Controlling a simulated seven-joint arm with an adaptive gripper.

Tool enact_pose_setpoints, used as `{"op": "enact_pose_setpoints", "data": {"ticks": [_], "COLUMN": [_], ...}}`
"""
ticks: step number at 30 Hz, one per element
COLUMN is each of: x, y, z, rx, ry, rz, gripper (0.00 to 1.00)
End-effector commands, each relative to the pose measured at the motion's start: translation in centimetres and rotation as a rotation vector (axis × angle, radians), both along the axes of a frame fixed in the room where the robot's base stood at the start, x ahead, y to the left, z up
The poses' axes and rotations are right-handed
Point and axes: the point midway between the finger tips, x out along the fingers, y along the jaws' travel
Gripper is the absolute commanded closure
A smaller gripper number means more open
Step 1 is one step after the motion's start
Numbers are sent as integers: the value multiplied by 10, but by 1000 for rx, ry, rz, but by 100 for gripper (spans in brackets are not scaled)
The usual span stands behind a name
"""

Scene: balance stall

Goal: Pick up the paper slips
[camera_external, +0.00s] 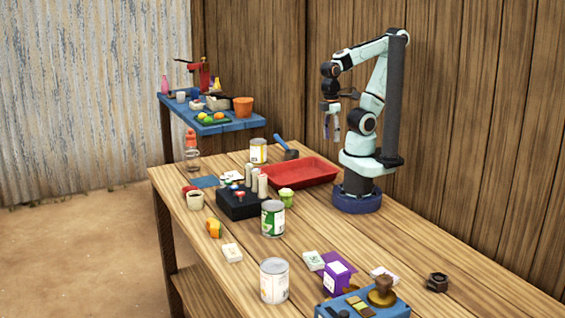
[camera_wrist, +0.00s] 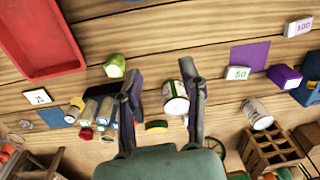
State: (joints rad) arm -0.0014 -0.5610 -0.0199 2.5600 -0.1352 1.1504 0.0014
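White pieces with printed marks look like the paper slips, though I cannot tell for sure. One marked 50 (camera_wrist: 237,73) lies at the edge of a purple mat (camera_wrist: 249,55); it also shows in the external view (camera_external: 313,260). One marked 100 (camera_wrist: 299,27) lies beyond the mat, also seen outside as a pale piece (camera_external: 384,274). Another (camera_wrist: 38,97) lies near the red tray, and shows outside as a white piece (camera_external: 232,176). My gripper (camera_external: 331,122) hangs high above the table, apart from everything. Its fingers (camera_wrist: 161,88) are spread, open and empty.
The red tray (camera_external: 298,172) lies beside my base. A black box with several cylinders (camera_external: 240,207), a green-labelled can (camera_external: 273,218), a pale can (camera_external: 274,281) and a purple box (camera_external: 337,277) stand on the table.

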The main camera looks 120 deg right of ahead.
Motion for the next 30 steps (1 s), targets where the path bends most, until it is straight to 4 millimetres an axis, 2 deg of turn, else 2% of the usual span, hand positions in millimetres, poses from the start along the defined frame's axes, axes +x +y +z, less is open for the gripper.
{"op": "enact_pose_setpoints", "data": {"ticks": [12, 14, 18, 30], "x": [0, 0, 0, 0], "y": [0, 0, 0, 0], "z": [0, 0, 0, 0], "rx": [0, 0, 0, 0], "ry": [0, 0, 0, -2], "rz": [0, 0, 0, 34], "gripper": [60, 44, 1, 0]}}
